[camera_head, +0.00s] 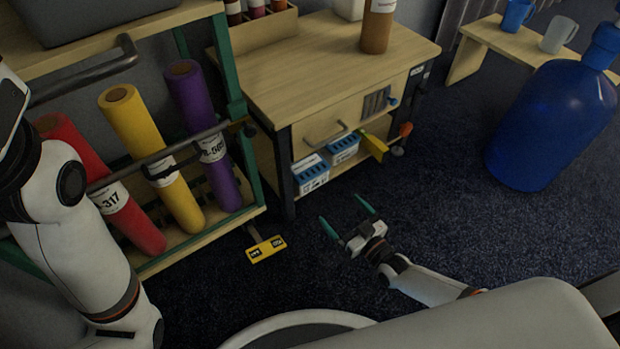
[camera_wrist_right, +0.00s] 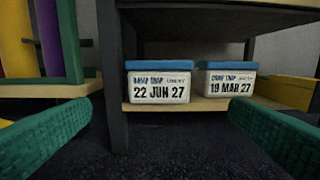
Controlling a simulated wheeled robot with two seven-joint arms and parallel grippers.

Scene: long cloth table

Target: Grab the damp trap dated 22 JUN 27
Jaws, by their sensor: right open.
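The damp trap dated 22 JUN 27 (camera_wrist_right: 159,88) is a white tub with a blue lid, on the left of the low shelf in the right wrist view. In the head view it is the nearer blue-topped tub (camera_head: 311,174). A like trap dated 19 MAR 27 (camera_wrist_right: 226,84) stands just right of it; it also shows in the head view (camera_head: 343,149). My right gripper (camera_head: 347,216) is open and empty, low in front of the shelf and apart from both traps. Its green fingers (camera_wrist_right: 170,128) flank the right wrist view. My left arm shows at the left; its gripper is out of view.
A dark cabinet leg (camera_head: 285,172) stands left of the dated 22 JUN 27 trap. A yellow tag (camera_head: 265,249) and a rack of rolls (camera_head: 152,158) are at left.

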